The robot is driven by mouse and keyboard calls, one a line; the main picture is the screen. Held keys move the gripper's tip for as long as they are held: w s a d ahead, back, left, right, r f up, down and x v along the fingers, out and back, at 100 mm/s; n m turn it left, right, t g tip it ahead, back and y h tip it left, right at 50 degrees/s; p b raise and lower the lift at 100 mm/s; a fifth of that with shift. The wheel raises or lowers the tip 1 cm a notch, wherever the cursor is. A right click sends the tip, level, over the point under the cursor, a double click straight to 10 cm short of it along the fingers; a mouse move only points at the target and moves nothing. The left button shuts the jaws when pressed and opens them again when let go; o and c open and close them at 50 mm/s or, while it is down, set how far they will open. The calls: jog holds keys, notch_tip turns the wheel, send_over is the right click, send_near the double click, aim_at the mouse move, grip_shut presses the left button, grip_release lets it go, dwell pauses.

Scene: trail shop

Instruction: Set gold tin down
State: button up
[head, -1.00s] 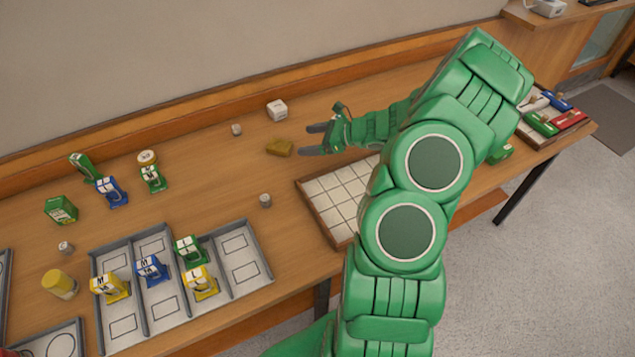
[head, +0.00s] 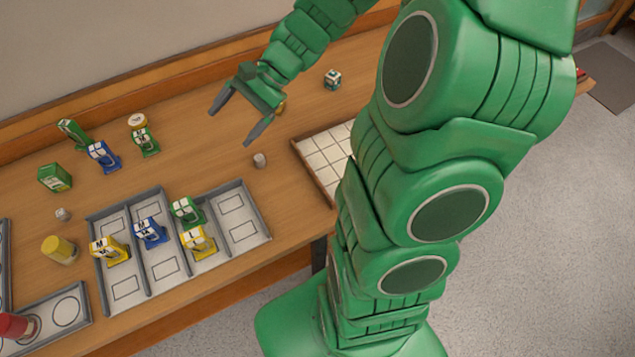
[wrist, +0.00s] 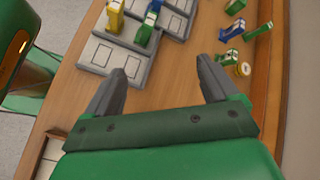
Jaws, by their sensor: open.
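A gold-yellow cylinder (head: 59,250), which looks like the gold tin, stands on the table at the far left, just above a tray with circle outlines (head: 72,292). My gripper (head: 232,127) is open and empty, held above the middle of the table, well to the right of that cylinder. The wrist view shows its two fingers (wrist: 160,66) spread with nothing between them. A small gold-brown piece (head: 281,108) lies behind my gripper, mostly hidden.
A grey divided tray (head: 250,205) holds several yellow, blue and green items; its right compartment is empty. Green and blue packs (head: 103,156) stand behind it. A red cylinder (head: 14,326) is at the bottom left. A white-tiled tray (head: 318,160) and a patterned cube (head: 333,79) are right.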

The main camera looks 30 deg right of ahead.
jog(key=s+a+r+n+g+h, duration=0.1)
jog(key=s+r+n+h, duration=0.15)
jog(key=s, duration=0.45)
jog(key=s+a+r+n+g+h, duration=0.1)
jog(key=s+n+h, duration=0.1)
jog(key=s+n, duration=0.35)
jog(key=s+d+r+n+h, duration=0.2)
jog(key=s+d+h, duration=0.3)
jog(key=s, duration=0.7)
jog(key=shift+s+d+r+n, duration=0.3)
jog(key=shift+d+r+n, duration=0.1)
jog(key=shift+d, duration=0.55)
jog(key=shift+o, duration=0.3)
jog(key=shift+f, duration=0.1)
